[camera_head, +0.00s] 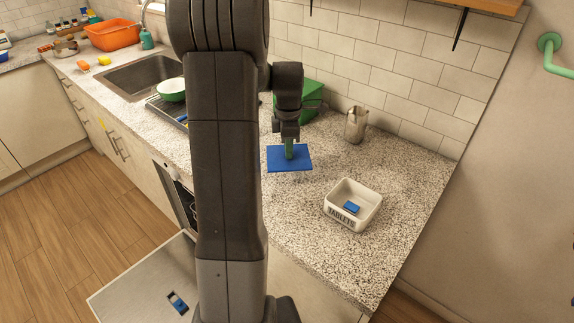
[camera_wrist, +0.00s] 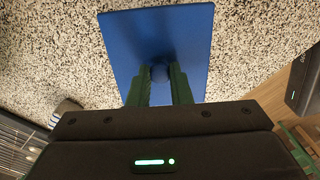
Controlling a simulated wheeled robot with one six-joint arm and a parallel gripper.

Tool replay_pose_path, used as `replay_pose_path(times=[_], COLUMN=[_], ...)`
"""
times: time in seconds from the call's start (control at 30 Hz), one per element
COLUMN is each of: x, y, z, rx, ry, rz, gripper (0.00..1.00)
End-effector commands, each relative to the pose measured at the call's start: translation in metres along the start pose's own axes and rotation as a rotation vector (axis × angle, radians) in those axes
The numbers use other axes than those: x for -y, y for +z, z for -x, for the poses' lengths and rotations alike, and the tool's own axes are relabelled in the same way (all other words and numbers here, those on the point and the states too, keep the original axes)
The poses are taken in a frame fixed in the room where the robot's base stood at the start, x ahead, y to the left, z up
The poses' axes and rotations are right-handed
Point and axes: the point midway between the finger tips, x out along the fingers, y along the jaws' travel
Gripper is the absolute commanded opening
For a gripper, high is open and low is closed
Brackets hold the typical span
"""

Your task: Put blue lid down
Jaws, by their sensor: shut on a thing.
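The blue lid (camera_head: 290,160) is a flat rectangular plate with a small round knob on top. My gripper (camera_head: 289,149) points down and is shut on the lid's knob. In the wrist view, the green fingers of my gripper (camera_wrist: 160,88) close on the knob at the middle of the lid (camera_wrist: 158,30). The lid is over the speckled countertop (camera_head: 300,215), roughly level. I cannot tell for sure whether it touches the counter or hangs a little above it.
A white tablets box (camera_head: 343,222) holding a blue tablet (camera_head: 351,207) stands to the right of the lid. A metal pitcher (camera_head: 356,125) and a green box (camera_head: 312,97) stand behind. An open dishwasher door (camera_head: 140,285) is at lower left. Bare counter lies around the lid.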

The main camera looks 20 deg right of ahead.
Motion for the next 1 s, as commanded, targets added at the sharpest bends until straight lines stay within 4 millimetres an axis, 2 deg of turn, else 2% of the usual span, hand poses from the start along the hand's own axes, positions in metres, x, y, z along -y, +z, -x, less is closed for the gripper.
replay_pose_path(times=[0.1,0.47,0.87,0.9,1.0], x=[0.001,0.001,0.0,0.0,0.0], y=[0.0,0.001,0.001,0.001,0.001], z=[-0.018,-0.059,-0.067,-0.066,-0.066], rx=[0.0,0.0,0.0,0.0,0.0], ry=[-0.002,-0.002,0.0,0.001,0.001], rz=[-0.001,-0.003,-0.004,-0.003,-0.003], gripper=[0.0,0.0,0.0,0.22,0.4])
